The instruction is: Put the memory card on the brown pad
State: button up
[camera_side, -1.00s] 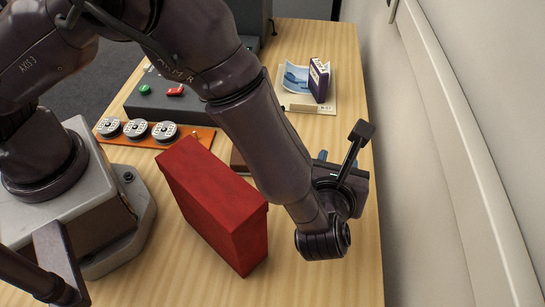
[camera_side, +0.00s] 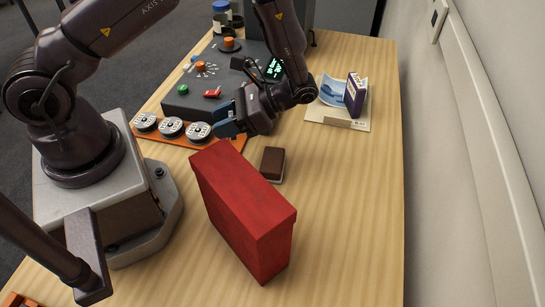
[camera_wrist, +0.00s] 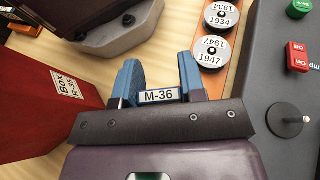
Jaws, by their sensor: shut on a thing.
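My gripper (camera_side: 228,121) is shut, its blue fingers over the front of the grey console, near the coin-like discs. In the wrist view, the fingers (camera_wrist: 158,90) close on a small piece with a white label "M-36", which I take for the memory card (camera_wrist: 160,96). Only its labelled edge shows clearly; in the side view I cannot make it out. The brown pad (camera_side: 273,160) appears to be the small dark brown block with a pale lower edge, lying on the wood behind the red box. My gripper is above it and to its left, apart from it.
A tall red box (camera_side: 243,205) stands in front of the pad; its label reads "Box R-35" in the wrist view (camera_wrist: 40,100). An orange strip (camera_side: 180,141) holds several round discs. The grey console (camera_side: 185,100) stands behind. A purple box (camera_side: 355,95) stands at the back right. The right side is clear.

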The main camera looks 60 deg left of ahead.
jog(key=s+d+n+h, duration=0.2)
jog(key=n+h, duration=0.4)
jog(key=h, duration=0.1)
notch_tip(320, 180, up, 4)
jog(key=n+t+h, duration=1.2)
jog(key=n, duration=0.4)
send_over(276, 164)
jog(key=shift+t+y, duration=0.3)
notch_tip(276, 164, down, 8)
jog(key=shift+w, duration=0.1)
jog(key=o, duration=0.9)
jog(key=shift+f, duration=0.1)
